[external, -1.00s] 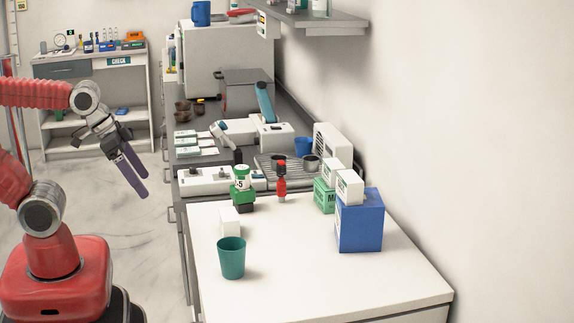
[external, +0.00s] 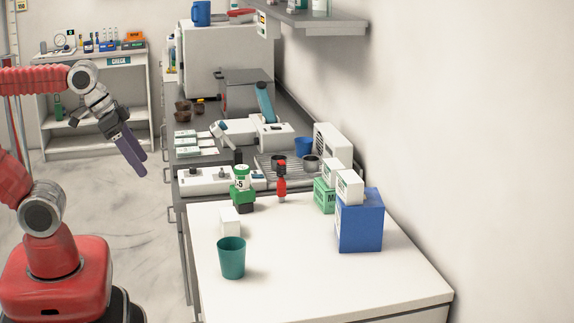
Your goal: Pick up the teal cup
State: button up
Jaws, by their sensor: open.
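The teal cup (external: 231,260) stands upright on the near left part of the white counter (external: 310,291), close to its left edge. My gripper (external: 138,168) hangs in the air to the left of the counter, above the floor, with its purple fingers pointing down and to the right. It is open and empty, up and to the left of the cup and well apart from it.
A small white box (external: 230,222) stands just behind the cup. A green-capped bottle (external: 241,180), a red tool (external: 281,182) and a blue box (external: 359,222) with smaller boxes stand farther back. The counter to the right of the cup is clear.

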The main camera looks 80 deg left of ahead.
jog(key=w+d+r+m+t+h, duration=0.1)
jog(key=w+d+m+t+h, duration=0.15)
jog(key=w+d, duration=0.7)
jog(key=r+n+t+h, duration=0.1)
jog(key=r+n+t, duration=0.15)
jog(key=t, duration=0.45)
send_over(227, 257)
jog(key=s+d, duration=0.2)
jog(key=s+a+f+n+t+y, duration=0.2)
jog(key=s+a+f+y, duration=0.15)
jog(key=s+y, duration=0.35)
notch_tip(227, 257, down, 18)
jog(key=shift+w+d+f, duration=0.25)
jog(key=shift+w, duration=0.15)
jog(key=shift+x, duration=4.3)
jog(key=shift+r, duration=0.15)
